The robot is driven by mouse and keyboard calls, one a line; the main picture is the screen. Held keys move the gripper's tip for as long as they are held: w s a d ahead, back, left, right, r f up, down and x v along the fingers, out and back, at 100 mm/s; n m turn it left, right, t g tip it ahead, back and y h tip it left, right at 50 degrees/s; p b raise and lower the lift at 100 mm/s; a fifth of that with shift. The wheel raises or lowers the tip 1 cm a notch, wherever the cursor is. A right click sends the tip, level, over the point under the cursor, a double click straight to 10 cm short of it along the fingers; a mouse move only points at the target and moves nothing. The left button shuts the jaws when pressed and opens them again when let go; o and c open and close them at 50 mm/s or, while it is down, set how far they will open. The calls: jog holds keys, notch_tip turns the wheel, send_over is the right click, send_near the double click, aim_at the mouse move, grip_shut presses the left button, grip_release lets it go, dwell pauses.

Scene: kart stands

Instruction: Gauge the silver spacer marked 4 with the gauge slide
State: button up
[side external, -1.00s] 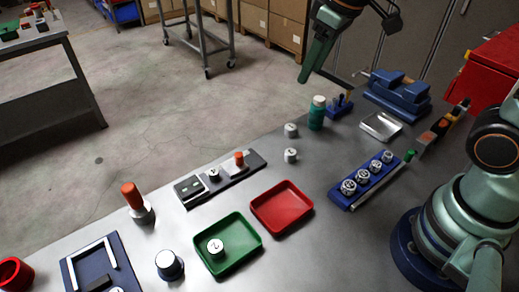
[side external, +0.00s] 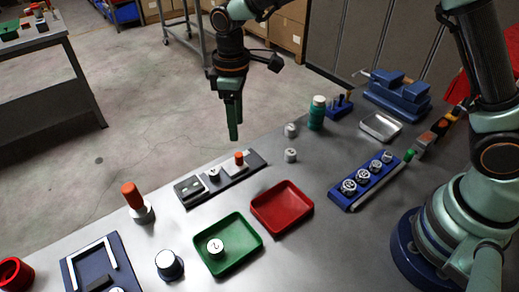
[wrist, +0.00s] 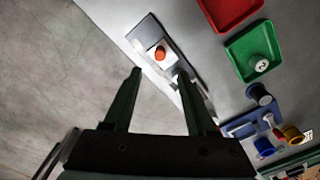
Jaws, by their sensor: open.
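The gauge slide (side external: 222,180) is a dark plate with an orange knob (side external: 239,158), lying near the bench's far edge. The plate also shows in the wrist view (wrist: 149,32). A small silver spacer (side external: 213,174) sits on its middle; its mark is too small to read. My gripper (side external: 233,137) is open and empty, pointing down above and behind the gauge. In the wrist view its fingertips (wrist: 160,73) frame the area by the orange knob. A spacer marked 2 (side external: 215,246) lies in the green tray. I cannot make out which spacer is marked 4.
The green tray (side external: 230,268) and red tray (side external: 282,226) stand in front of the gauge. Two silver pieces (side external: 290,155) stand to its right. A blue rack (side external: 345,198) holds several spacers. A teal bottle (side external: 317,113) and blue vise (side external: 398,95) stand farther right.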

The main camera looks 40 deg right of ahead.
aim_at(239, 154)
notch_tip(239, 154, down, 10)
jog(key=shift+f, duration=0.1)
dwell(0.4)
